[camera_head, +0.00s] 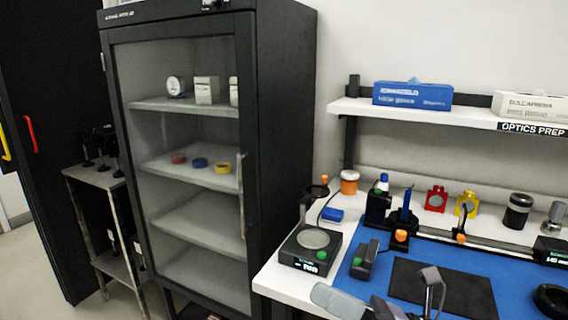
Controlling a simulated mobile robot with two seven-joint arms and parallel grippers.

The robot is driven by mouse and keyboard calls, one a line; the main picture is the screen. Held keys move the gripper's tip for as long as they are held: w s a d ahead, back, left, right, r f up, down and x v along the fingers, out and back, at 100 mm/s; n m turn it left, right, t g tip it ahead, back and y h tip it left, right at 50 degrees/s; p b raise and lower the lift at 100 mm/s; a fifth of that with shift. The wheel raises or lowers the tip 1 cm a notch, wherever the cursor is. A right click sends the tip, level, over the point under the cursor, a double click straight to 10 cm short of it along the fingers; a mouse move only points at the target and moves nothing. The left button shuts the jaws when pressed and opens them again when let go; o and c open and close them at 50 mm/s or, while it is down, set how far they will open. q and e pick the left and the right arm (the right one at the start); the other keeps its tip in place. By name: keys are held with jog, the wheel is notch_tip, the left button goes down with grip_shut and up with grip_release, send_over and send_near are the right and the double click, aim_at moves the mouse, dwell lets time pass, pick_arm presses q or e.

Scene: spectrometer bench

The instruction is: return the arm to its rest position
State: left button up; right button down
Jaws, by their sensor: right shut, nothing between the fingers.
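My right gripper (432,279) shows at the bottom edge of the head view, grey and dark. It is shut and empty, in front of the black mat (465,285) on the blue bench surface. Most of my right arm is below the picture. My left gripper is not in view.
Above is a shelf (450,118) with a blue box (412,95). A glass-door cabinet (285,120) stands left.

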jog(key=d+f+m+t+h, duration=0.5)
jog(key=f+m, duration=0.3)
jog(key=m, duration=0.6)
jog(key=d+f+m+t+h, duration=0.35)
jog(key=f+m+h, duration=0.4)
jog(key=m, duration=0.55)
jog(key=s+d+f+m+g+h, duration=0.2)
jog(key=s+f+m+g, duration=0.1)
jog(key=s+f+m, duration=0.3)
jog(key=s+d+f+m+g+h, duration=0.2)
jog(key=s+f+m, duration=0.5)
jog(key=f, duration=0.4)
jog(key=shift+s+d+g+p, duration=0.45)
jog(key=shift+d+g, duration=0.15)
jog(key=shift+g, duration=0.25)
jog(key=shift+h, duration=0.25)
